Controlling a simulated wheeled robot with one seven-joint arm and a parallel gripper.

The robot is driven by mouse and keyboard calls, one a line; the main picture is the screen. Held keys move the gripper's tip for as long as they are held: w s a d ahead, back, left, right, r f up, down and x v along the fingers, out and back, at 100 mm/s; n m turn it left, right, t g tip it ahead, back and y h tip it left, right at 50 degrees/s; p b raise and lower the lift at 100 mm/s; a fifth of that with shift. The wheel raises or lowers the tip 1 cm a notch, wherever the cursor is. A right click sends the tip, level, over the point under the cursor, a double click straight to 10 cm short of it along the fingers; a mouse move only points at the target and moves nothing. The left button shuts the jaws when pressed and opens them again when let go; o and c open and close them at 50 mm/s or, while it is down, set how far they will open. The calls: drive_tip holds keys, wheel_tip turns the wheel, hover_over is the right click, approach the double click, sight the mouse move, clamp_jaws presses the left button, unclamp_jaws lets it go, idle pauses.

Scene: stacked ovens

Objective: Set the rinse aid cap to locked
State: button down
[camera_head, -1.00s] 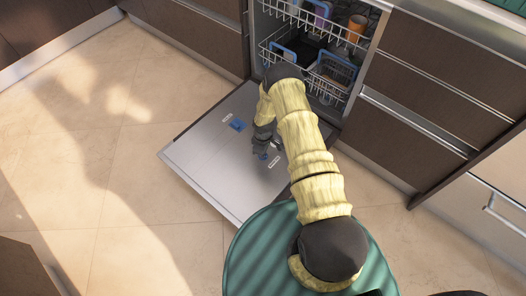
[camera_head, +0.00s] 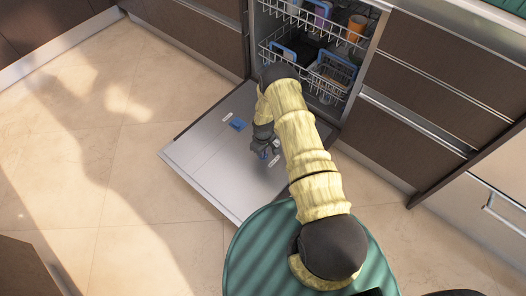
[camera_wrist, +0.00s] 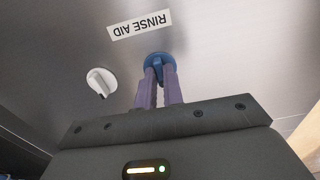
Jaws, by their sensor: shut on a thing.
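The blue rinse aid cap (camera_wrist: 157,58) sits on the inner face of the lowered dishwasher door (camera_head: 205,170), beside a white label reading "RINSE AID" (camera_wrist: 140,25). The label appears upside down in the wrist view. My gripper (camera_wrist: 159,75) has its two purple fingers shut on the cap's raised grip. The fingers hide part of the cap, so I cannot tell which setting it points to. In the head view my gripper (camera_head: 264,150) is low over the door and covers most of the cap.
A white knob (camera_wrist: 101,82) is to the left of the cap in the wrist view. A blue part (camera_head: 237,124) is on the door farther left. Dishwasher racks (camera_head: 330,75) with dishes are behind my arm. Open floor lies left of the door.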

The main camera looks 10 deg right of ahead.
drive_tip(key=c, duration=1.5)
unclamp_jaws()
wheel_tip(320, 180, up, 17)
drive_tip(key=p, duration=0.5)
drive_tip(key=shift+r+p, duration=0.2)
drive_tip(key=shift+p, duration=0.1)
drive_tip(key=shift+r, duration=0.1)
